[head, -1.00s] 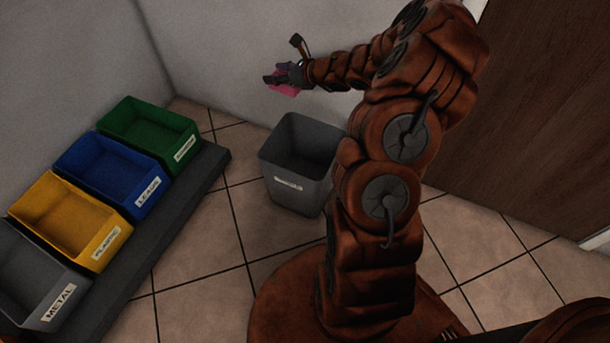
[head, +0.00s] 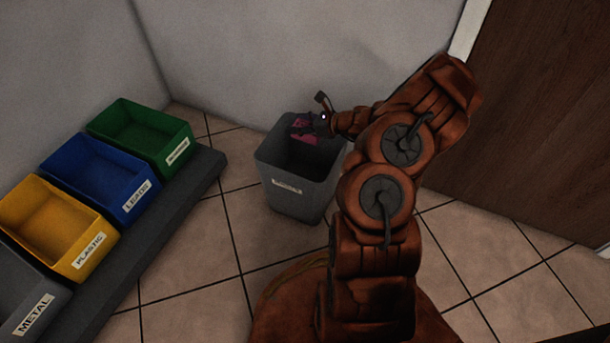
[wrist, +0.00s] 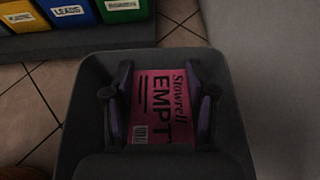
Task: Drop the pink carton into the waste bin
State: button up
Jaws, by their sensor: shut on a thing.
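The pink carton (wrist: 160,105) is in my gripper (wrist: 160,108), pressed between its two fingers in the wrist view. Its face reads "Stowrell" and "EMPT", with the rest hidden. In the head view the carton (head: 306,138) and my gripper (head: 304,127) are at the mouth of the grey waste bin (head: 296,190), inside the rim's outline. The bin's rim (wrist: 85,110) surrounds the gripper and carton in the wrist view. The bin's label is too small to read. How deep the carton sits is hard to tell.
A dark ledge (head: 178,205) to the left holds a green bin (head: 150,155), a blue bin marked LEADS (head: 110,190), a yellow bin marked PLASTIC (head: 75,245) and a grey bin marked METAL (head: 35,310). A brown door (head: 540,130) stands at the right. Tiled floor between is clear.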

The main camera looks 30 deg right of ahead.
jog(key=shift+f+b, duration=1.3)
jog(key=shift+f, duration=0.5)
jog(key=o, duration=0.9)
jog(key=shift+c, duration=0.2)
jog(key=v, duration=1.2)
jog(key=shift+r, duration=0.15)
